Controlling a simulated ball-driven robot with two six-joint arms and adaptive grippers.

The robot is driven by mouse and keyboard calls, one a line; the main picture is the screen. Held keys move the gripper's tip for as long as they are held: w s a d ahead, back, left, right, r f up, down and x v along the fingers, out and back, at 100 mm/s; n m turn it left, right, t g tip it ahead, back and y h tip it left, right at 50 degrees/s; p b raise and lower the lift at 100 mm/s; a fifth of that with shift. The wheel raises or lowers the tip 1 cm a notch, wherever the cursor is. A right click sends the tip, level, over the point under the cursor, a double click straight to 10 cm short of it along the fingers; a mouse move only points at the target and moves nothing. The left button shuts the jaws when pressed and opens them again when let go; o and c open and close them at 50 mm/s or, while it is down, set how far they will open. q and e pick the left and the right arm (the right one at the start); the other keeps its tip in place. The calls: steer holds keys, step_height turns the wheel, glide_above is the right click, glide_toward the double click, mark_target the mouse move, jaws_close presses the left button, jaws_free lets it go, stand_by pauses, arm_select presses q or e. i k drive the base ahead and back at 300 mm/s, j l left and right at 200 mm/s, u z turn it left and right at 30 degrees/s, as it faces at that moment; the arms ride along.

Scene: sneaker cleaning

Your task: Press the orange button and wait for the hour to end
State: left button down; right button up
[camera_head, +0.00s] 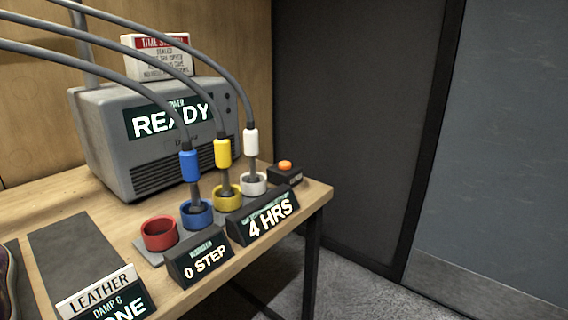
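The orange button (285,165) sits on a small black box (286,176) near the right end of the wooden table. It stands just right of the white socket. Whether it is pressed cannot be told. A grey machine (110,140) at the back shows "READY" on its screen (170,119). Neither of my grippers is in view.
Blue (189,165), yellow (222,153) and white (251,142) plugs on grey cables stand in matching sockets. The red socket (160,233) is empty. A "LEATHER DAMP 6" sign (100,292), a dark mat (72,250) and part of a shoe (7,285) lie left. Floor (350,292) is clear right.

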mark_target(283, 164)
steer(key=i+l+u, duration=0.1)
steer(key=l, duration=0.25)
steer(key=i+l+u, duration=0.1)
steer(key=i+l, duration=0.25)
steer(key=i+l+u, duration=0.1)
steer(key=l, duration=0.25)
steer(key=i+l, duration=0.25)
steer(key=l, duration=0.15)
steer(key=i+l+u, duration=0.15)
steer(key=l, duration=0.2)
steer(key=i+l+u, duration=0.1)
steer(key=l, duration=0.3)
steer(key=i+l+u, duration=0.1)
steer(key=i+l, duration=0.15)
steer(key=l, duration=0.2)
